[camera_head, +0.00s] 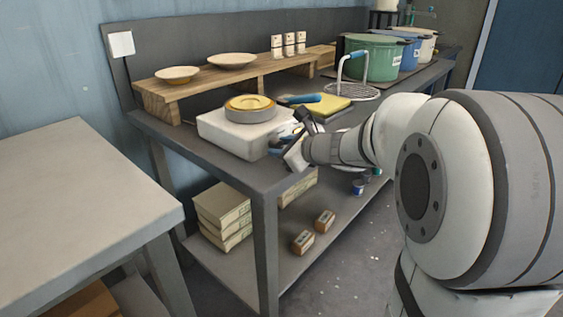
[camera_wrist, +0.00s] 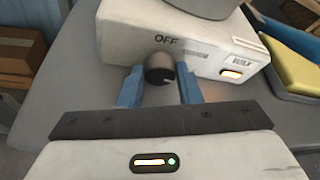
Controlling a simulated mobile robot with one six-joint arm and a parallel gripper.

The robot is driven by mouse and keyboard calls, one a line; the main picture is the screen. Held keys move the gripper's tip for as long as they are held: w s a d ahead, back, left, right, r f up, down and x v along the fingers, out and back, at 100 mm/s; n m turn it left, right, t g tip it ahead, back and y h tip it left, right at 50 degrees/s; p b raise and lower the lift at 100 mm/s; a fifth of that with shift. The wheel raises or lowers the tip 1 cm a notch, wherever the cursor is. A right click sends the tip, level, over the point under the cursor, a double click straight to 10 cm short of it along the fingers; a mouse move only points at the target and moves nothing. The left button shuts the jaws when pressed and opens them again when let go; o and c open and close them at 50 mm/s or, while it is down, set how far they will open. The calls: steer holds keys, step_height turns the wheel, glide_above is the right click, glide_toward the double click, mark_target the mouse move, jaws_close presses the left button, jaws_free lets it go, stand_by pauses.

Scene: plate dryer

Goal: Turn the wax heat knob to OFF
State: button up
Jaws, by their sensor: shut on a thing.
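The wax heater is a white box (camera_head: 225,135) on the grey bench, with a round pot of yellow wax (camera_head: 250,103) on top. In the wrist view its front panel (camera_wrist: 120,35) carries a dark round knob (camera_wrist: 160,68) below the word OFF. A WAX label and a lit orange indicator (camera_wrist: 231,73) are on the panel's right. My gripper (camera_wrist: 160,82) is shut on the knob, one blue finger on each side. I cannot read the knob's pointer clearly. In the head view my gripper (camera_head: 281,148) is at the heater's front, and the knob is hidden.
A yellow pad (camera_head: 328,104) with a blue-handled tool lies right of the heater. A wooden riser (camera_head: 215,83) with plates stands behind. Green, blue and white pots (camera_head: 372,58) stand farther right. The lower shelf holds boxes.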

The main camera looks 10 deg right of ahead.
steer(key=shift+s+a+f+n+b, duration=0.1)
steer(key=shift+f+n+b, duration=0.3)
steer(key=shift+b, duration=0.8)
steer(key=shift+r+t+h, duration=0.25)
steer(key=shift+t+h, duration=0.05)
steer(key=o, duration=1)
steer(key=shift+c, duration=0.2)
steer(key=shift+r, duration=0.1)
